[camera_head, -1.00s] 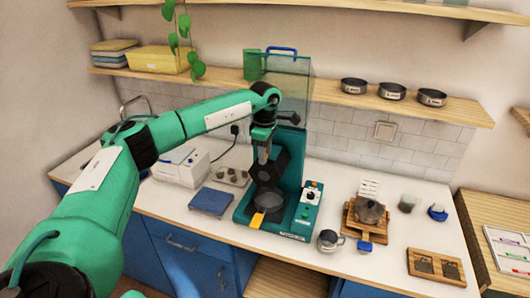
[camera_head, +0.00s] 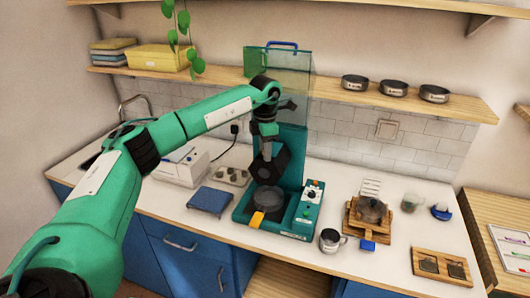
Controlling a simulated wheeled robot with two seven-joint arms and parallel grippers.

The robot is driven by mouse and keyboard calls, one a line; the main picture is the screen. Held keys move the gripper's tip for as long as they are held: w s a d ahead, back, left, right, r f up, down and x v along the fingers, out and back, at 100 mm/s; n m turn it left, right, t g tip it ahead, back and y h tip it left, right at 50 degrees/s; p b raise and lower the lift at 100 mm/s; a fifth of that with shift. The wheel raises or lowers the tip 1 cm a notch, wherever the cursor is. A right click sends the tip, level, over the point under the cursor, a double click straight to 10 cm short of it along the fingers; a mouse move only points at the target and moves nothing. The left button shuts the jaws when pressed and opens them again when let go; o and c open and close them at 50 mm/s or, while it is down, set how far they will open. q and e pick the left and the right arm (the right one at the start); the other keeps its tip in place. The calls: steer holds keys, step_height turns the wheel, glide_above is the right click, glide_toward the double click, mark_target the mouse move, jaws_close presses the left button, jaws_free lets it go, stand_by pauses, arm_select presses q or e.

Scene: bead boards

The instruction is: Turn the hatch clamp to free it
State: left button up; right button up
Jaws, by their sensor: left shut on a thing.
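The green machine (camera_head: 291,157) stands on the counter, with a clear, green-tinted hatch (camera_head: 286,72) raised above it and a blue handle (camera_head: 282,44) at the hatch's top. A round, clear-topped dish (camera_head: 268,198) sits in its bay. A yellow tab (camera_head: 257,219), possibly the clamp, shows at the bay's front. My left gripper (camera_head: 267,170) points down inside the bay, just above the dish. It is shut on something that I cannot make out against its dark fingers. Which part is the hatch clamp is not clear. My right gripper is out of view.
A control box (camera_head: 309,207) joins the machine's right side. A metal cup (camera_head: 330,240) stands close to its right front. A blue pad (camera_head: 209,201) and white box (camera_head: 181,167) lie left. A wooden stand (camera_head: 366,221) stands right. A shelf (camera_head: 461,108) runs behind.

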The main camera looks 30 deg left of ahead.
arm_select(q)
steer(key=n+b, duration=0.1)
steer(key=n, duration=0.4)
steer(key=shift+n, duration=0.3)
steer(key=n+b, duration=0.1)
steer(key=n, duration=0.3)
steer(key=shift+r+n, duration=0.15)
steer(key=shift+n, duration=0.55)
steer(key=o, duration=0.8)
steer(key=shift+o, duration=1)
